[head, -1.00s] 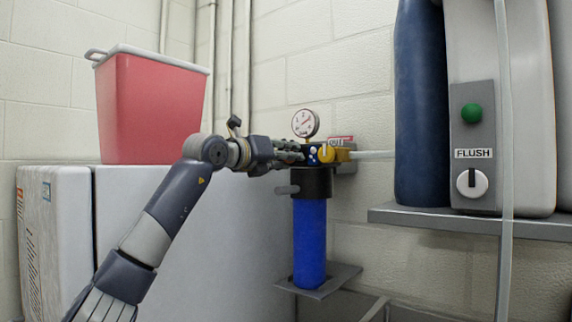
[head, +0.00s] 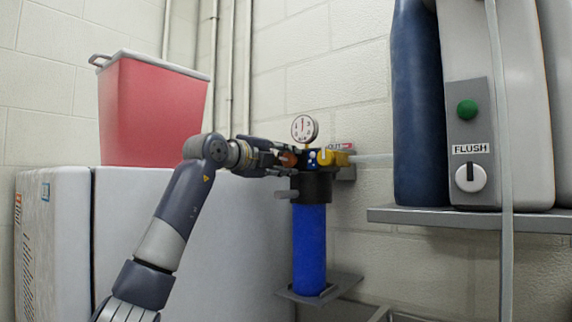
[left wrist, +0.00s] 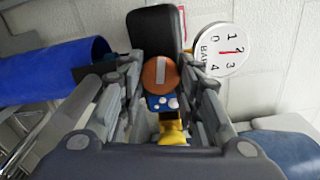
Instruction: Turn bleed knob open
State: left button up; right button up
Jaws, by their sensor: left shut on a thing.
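The bleed knob (left wrist: 160,76), a round orange-brown knob with a pale stripe, lies between my left gripper's fingers in the left wrist view. It also shows in the head view (head: 288,159), on the left side of the filter head. My left gripper (head: 286,158) reaches in from the left and is shut on the knob. The stripe stands upright in the wrist picture. A round gauge (head: 304,128) sits above the filter head; its red needle (left wrist: 223,52) is near 2 in the wrist view. My right gripper is not in view.
A blue filter housing (head: 309,248) hangs below the black head (head: 316,186). A yellow fitting (head: 340,158) sits on its right. A red bin (head: 152,112) stands on white cabinets at left. A grey shelf (head: 480,220) holds a FLUSH unit at right.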

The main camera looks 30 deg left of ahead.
pick_arm(q)
jog(key=shift+n, duration=1.3)
jog(key=o, duration=1.1)
jog(key=shift+a, duration=0.15)
jog(key=shift+s, duration=0.1)
jog(key=s, duration=0.8)
jog(key=s+a, duration=0.1)
jog(key=s, duration=0.3)
